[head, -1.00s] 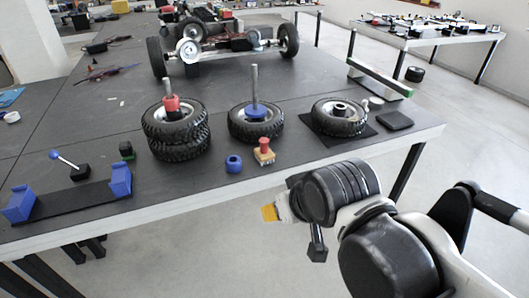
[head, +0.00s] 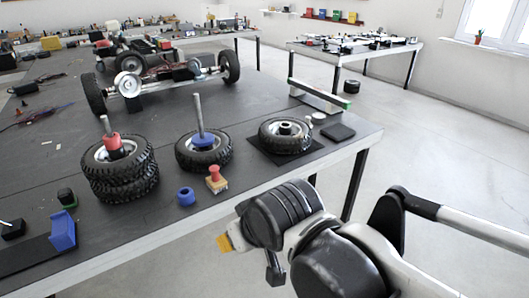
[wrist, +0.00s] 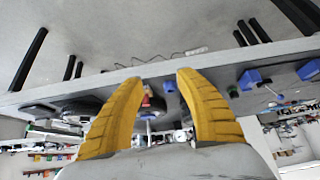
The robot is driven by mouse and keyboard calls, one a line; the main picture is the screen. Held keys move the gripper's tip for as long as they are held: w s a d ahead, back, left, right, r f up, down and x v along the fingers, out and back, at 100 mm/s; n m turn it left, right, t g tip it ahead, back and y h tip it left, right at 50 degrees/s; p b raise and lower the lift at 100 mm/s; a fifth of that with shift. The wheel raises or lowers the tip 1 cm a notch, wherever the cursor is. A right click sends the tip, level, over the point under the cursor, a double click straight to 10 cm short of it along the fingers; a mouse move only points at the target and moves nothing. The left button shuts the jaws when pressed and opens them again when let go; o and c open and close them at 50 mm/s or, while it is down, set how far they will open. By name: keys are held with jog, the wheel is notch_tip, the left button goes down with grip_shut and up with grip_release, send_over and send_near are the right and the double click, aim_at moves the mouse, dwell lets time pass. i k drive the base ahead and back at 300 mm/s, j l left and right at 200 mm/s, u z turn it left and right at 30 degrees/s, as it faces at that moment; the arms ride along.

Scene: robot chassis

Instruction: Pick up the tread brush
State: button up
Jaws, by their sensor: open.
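The tread brush looks to be the small tan block with a red knob (head: 216,180) standing upright near the front edge of the dark table (head: 120,228). In the wrist view, which is upside down, a small red and tan shape (wrist: 147,102) that looks like it shows between the yellow fingers, beyond them. My gripper (wrist: 160,80) is open, with two yellow fingers spread and nothing between their tips. In the head view my gripper (head: 224,243) is in front of the table edge, apart from the brush; only a bit of yellow finger shows.
A blue ring (head: 186,196) stands just left of the brush. Behind are a wheel with a blue hub and post (head: 204,152), stacked tyres (head: 122,178) and a wheel on a black mat (head: 286,137).

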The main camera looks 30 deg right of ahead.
aim_at(216, 182)
jog(key=i+j+z, duration=0.35)
jog(key=j, duration=0.25)
jog(key=i+j+z, duration=0.15)
jog(key=i+j, duration=0.15)
jog(key=i+j+z, duration=0.15)
jog(key=j, duration=0.3)
jog(key=i, duration=0.05)
